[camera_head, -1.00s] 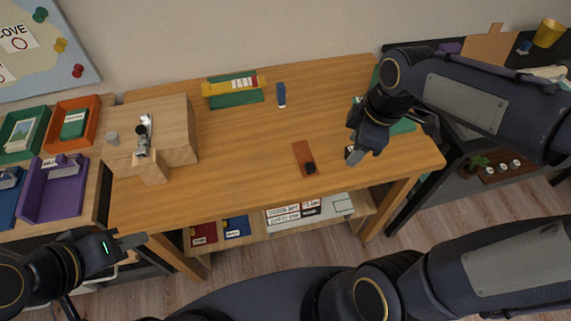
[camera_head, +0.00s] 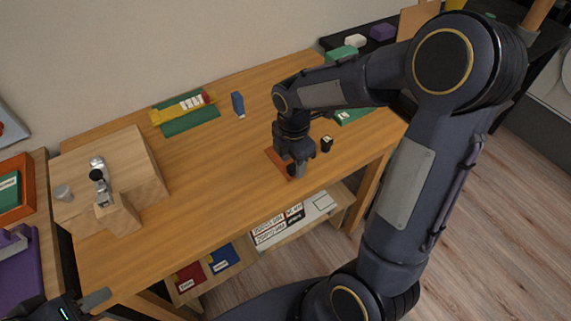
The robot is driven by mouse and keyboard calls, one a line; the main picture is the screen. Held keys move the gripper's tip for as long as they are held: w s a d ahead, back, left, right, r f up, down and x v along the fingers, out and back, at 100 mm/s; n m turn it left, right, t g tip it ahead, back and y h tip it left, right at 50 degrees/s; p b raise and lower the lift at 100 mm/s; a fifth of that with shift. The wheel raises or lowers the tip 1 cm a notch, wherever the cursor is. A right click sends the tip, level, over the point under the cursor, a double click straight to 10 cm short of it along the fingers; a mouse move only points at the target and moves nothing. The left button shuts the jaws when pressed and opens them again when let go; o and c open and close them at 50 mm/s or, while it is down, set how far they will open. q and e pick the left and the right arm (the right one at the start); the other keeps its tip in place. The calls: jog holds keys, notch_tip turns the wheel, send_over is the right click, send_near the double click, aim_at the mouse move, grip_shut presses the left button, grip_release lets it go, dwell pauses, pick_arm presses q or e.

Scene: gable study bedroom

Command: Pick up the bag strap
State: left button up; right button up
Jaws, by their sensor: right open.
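A short reddish-brown strip (camera_head: 276,160), which looks like the bag strap, lies flat on the wooden desk near its front edge. My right gripper (camera_head: 303,168) points down over the strip's near end, with its jaws open. The gripper covers much of the strip and its dark end piece, so I cannot tell whether the fingers touch it. My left gripper (camera_head: 92,302) is at the bottom left corner, away from the desk top. It is partly cut off, and its jaw state is unclear.
A small black block (camera_head: 327,143) stands just right of my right gripper. A wooden stand with a metal device (camera_head: 101,180) is at the left. A green and yellow item (camera_head: 187,115) and a blue block (camera_head: 238,104) lie at the back. The middle desk is clear.

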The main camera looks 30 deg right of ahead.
jog(key=shift+f, duration=0.35)
jog(key=shift+c, duration=0.5)
grip_shut()
jog(key=shift+r, duration=0.1)
